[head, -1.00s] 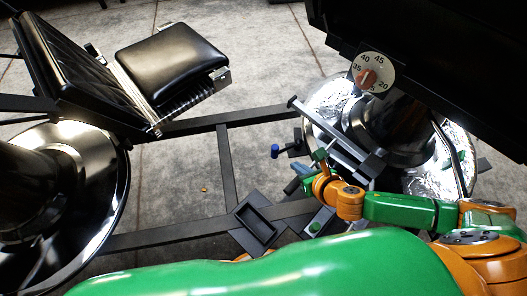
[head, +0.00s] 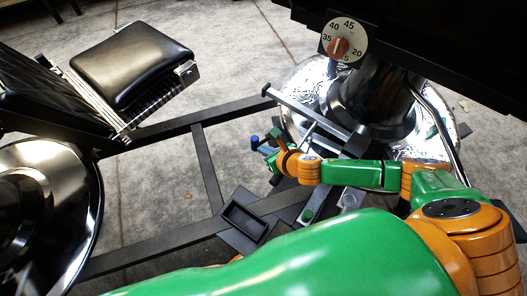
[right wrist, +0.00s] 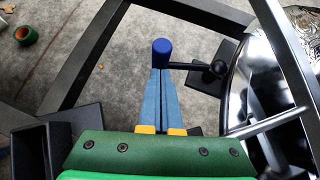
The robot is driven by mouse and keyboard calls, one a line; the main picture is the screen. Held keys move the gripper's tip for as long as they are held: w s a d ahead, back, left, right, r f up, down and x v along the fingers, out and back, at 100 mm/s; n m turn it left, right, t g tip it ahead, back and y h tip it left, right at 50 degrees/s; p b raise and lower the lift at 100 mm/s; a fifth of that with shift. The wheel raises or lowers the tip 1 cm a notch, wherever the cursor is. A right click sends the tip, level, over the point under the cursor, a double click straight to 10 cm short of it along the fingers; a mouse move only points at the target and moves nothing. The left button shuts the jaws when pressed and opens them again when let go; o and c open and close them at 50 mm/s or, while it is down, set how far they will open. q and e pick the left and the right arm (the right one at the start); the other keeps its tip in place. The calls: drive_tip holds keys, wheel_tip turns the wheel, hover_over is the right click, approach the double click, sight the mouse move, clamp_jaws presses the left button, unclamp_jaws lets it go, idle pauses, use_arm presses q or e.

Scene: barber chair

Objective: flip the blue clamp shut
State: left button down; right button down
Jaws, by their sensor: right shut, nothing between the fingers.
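The blue clamp shows as a blue-capped lever (head: 255,140) beside the frame bar near the chrome base in the head view. In the right wrist view, its blue cap (right wrist: 161,46) is at the left end of a black rod. The rod runs right to a black ball joint by a dark plate (right wrist: 198,85). My right gripper (right wrist: 162,72) is shut and empty, its blue fingers side by side. Its tips line up with the cap in the picture; I cannot tell whether they touch. In the head view the right gripper (head: 268,151) is small beside the cap. My left gripper is out of view.
A black tray (head: 245,222) and a green button (head: 308,215) sit near my right arm. A chrome base (head: 310,85) and metal bars are close on the right. A dial (head: 344,40) is above. A barber chair seat (head: 132,62) is at upper left. Open floor lies between the bars.

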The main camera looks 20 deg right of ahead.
drive_tip(key=shift+w+a+f, duration=0.1)
drive_tip(key=shift+w+f, duration=0.15)
drive_tip(key=shift+w, duration=0.05)
drive_tip(key=shift+a, duration=0.1)
